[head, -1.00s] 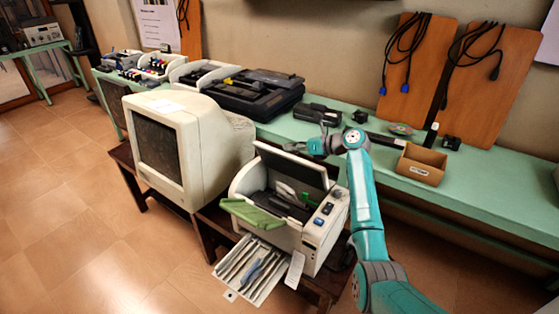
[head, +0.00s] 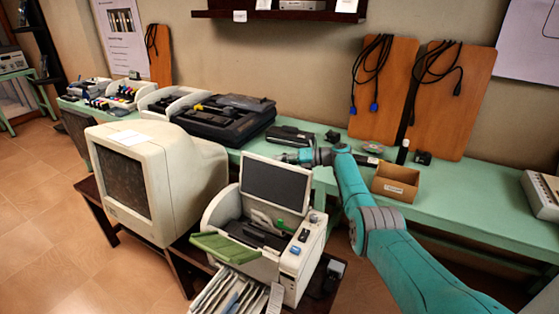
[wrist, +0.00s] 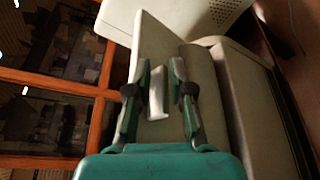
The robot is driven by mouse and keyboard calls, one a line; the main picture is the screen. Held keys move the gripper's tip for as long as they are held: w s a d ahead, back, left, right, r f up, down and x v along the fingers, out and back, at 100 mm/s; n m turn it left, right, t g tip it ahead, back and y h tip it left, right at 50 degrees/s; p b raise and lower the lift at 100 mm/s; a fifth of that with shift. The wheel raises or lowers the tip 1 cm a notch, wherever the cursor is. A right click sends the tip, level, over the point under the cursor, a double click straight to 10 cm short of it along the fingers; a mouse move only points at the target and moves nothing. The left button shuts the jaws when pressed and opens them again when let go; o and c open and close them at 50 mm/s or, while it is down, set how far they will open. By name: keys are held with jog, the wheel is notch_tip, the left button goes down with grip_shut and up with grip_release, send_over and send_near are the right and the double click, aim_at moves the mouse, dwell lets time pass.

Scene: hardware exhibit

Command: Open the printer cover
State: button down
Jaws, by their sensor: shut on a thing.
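The printer (head: 270,235) is a cream box with a green tray at its front left. Its cover (head: 276,186), a panel with a dark inner face, stands raised at the back, and the inside of the printer shows below it. My gripper (head: 284,157) is behind the cover's top edge, its fingertips partly hidden in the head view. In the wrist view my gripper (wrist: 159,92) has its fingers on either side of a pale strip in front of the cover's light outer face (wrist: 153,45). It is shut on the cover.
A bulky cream monitor (head: 165,170) stands close on the printer's left. Behind is a green bench (head: 450,205) with a cardboard box (head: 395,183), a black case (head: 290,136) and a dark open device (head: 225,117). Paper strips (head: 228,293) stick out at the printer's front.

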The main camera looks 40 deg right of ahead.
notch_tip(320, 180, down, 2)
jog(key=shift+s+f+m, duration=0.1)
jog(key=shift+s+m, duration=0.05)
jog(key=shift+m, duration=0.15)
jog(key=c, duration=1.2)
grip_release()
jog(key=shift+f, duration=0.1)
jog(key=shift+c, duration=0.2)
jog(key=shift+d, duration=0.1)
jog(key=r+v, duration=0.1)
jog(key=v, duration=1.1)
jog(key=shift+w, duration=0.25)
jog(key=shift+d, duration=0.1)
